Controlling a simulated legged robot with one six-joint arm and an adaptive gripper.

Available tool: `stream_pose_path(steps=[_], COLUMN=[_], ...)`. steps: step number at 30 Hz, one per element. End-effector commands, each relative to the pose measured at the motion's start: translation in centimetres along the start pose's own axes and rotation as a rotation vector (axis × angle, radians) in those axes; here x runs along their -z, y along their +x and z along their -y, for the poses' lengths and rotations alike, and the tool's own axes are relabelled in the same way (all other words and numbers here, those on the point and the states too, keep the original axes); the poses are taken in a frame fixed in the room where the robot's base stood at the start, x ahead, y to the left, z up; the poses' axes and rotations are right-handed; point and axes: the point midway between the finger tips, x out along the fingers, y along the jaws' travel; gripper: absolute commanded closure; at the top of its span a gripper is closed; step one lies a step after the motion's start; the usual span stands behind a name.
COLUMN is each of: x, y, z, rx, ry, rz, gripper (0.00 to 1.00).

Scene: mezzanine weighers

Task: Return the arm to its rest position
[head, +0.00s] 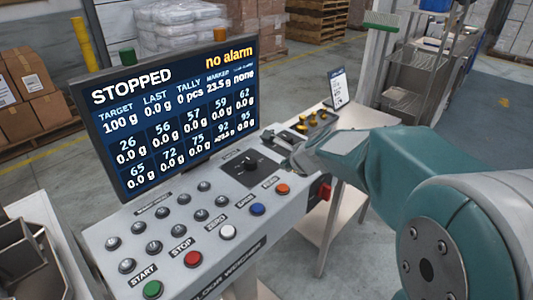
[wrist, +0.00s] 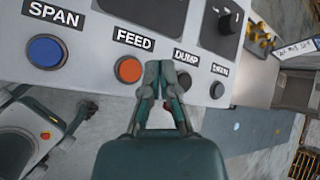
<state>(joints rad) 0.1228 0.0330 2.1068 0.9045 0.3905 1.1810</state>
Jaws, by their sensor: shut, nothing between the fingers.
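My teal arm reaches in from the right in the head view, and my gripper (head: 283,145) is over the right end of the control panel (head: 110,247). In the wrist view my gripper (wrist: 161,66) is shut and empty, its fingertips together in front of the panel between the orange FEED button (wrist: 129,69) and the dark DUMP button (wrist: 184,81). I cannot tell whether the fingertips touch the panel. The display (head: 165,110) above the panel reads STOPPED and no alarm.
The panel carries a green START button (head: 152,289), a red STOP button (head: 193,258), a blue SPAN button (head: 257,209) and several grey knobs. A red switch (head: 323,192) juts from its right side. A small table (head: 347,118) stands beyond.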

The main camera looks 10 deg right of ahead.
Motion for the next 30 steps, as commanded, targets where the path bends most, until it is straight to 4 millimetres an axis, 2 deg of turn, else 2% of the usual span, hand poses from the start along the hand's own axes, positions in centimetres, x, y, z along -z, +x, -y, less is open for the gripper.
stream_pose_path(steps=[2,5,9,14,19,24,27,30], x=[-0.1,-0.6,-1.7,-1.6,0.2,3.0,4.3,5.0], y=[-0.1,-1.4,-5.4,-10.2,-14.8,-18.5,-19.8,-20.3], z=[-0.1,-0.8,-3.7,-7.9,-12.1,-15.5,-16.6,-17.1], rx=[-0.001,-0.013,-0.059,-0.132,-0.223,-0.335,-0.389,-0.421], ry=[-0.009,-0.109,-0.461,-0.935,-1.417,-1.836,-1.991,-2.068], rz=[0.001,0.007,0.019,0.017,-0.004,-0.039,-0.057,-0.065], gripper=[1.0,1.0,1.0,1.0,1.0,1.0,1.0,1.0])
